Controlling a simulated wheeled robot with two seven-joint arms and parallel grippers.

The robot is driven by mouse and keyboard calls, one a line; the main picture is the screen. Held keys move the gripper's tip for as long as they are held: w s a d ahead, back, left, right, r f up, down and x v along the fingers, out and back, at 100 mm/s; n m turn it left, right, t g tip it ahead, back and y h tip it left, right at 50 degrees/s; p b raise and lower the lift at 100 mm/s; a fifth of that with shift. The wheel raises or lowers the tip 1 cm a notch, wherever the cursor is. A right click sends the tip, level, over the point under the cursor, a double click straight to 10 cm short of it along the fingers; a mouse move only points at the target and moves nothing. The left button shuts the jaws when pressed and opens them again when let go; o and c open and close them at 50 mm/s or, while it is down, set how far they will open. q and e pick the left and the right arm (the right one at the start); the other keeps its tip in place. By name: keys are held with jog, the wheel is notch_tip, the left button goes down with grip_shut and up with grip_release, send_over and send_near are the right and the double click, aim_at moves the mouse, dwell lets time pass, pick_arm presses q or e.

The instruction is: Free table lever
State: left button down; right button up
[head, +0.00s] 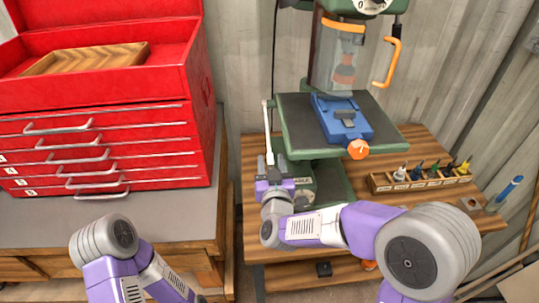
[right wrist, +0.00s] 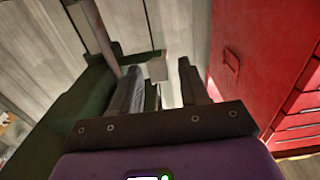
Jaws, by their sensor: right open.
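The table lever (head: 267,135) is a thin pale rod standing nearly upright at the left of the green drill press, beside its table (head: 292,128). My right gripper (head: 272,166) is at the lever's lower end, in front of the press base. In the right wrist view its two dark fingers (right wrist: 160,88) are apart, with a small grey block (right wrist: 157,68) showing in the gap beyond them. I cannot tell whether the fingers touch the lever. My left arm shows at lower left, but its gripper is out of view.
A red tool chest (head: 100,130) with several drawers stands on the left bench. A blue vise (head: 342,117) with an orange knob is on the press table. A wooden rack (head: 420,178) of small bottles and a blue marker (head: 507,190) are at right. A corrugated wall is behind.

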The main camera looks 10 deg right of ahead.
aim_at(270, 156)
jog(key=shift+w, duration=1.9)
grip_shut()
